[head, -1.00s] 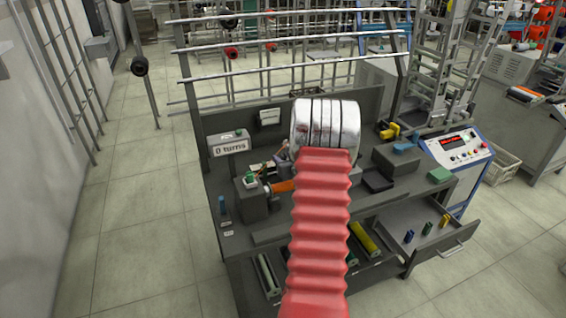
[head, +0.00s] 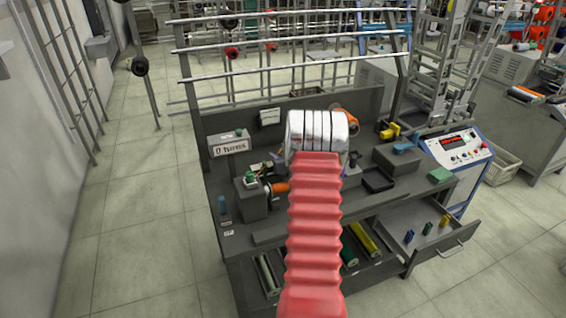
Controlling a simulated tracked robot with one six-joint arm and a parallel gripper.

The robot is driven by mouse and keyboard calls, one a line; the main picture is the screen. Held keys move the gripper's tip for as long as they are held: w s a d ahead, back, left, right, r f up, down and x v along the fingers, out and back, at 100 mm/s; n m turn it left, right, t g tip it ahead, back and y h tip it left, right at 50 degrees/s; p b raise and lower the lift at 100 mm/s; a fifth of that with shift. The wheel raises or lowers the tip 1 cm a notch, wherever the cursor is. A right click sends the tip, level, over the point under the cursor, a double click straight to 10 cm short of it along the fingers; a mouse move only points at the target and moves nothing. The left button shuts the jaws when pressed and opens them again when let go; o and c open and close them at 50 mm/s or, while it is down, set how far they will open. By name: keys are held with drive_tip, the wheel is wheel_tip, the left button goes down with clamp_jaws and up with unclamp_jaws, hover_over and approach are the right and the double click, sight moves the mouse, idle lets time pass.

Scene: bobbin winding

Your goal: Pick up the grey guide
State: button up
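I cannot pick out the grey guide for certain on the grey workbench (head: 262,236). A small dark grey piece (head: 354,158) shows just right of my arm, too small to identify. My red ribbed arm with its silver end stands in front of the middle of the bench and hides what lies behind it. My gripper's fingers do not show, so I cannot see whether it holds anything.
A grey winder block (head: 252,200) with an orange part (head: 280,188) stands left of my arm. A turns sign (head: 230,147) is behind it.

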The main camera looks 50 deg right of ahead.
drive_tip(key=shift+c, duration=0.4)
clamp_jaws()
drive_tip(key=shift+r, duration=0.1)
wheel_tip(320, 180, up, 10)
idle(0.6)
idle(0.5)
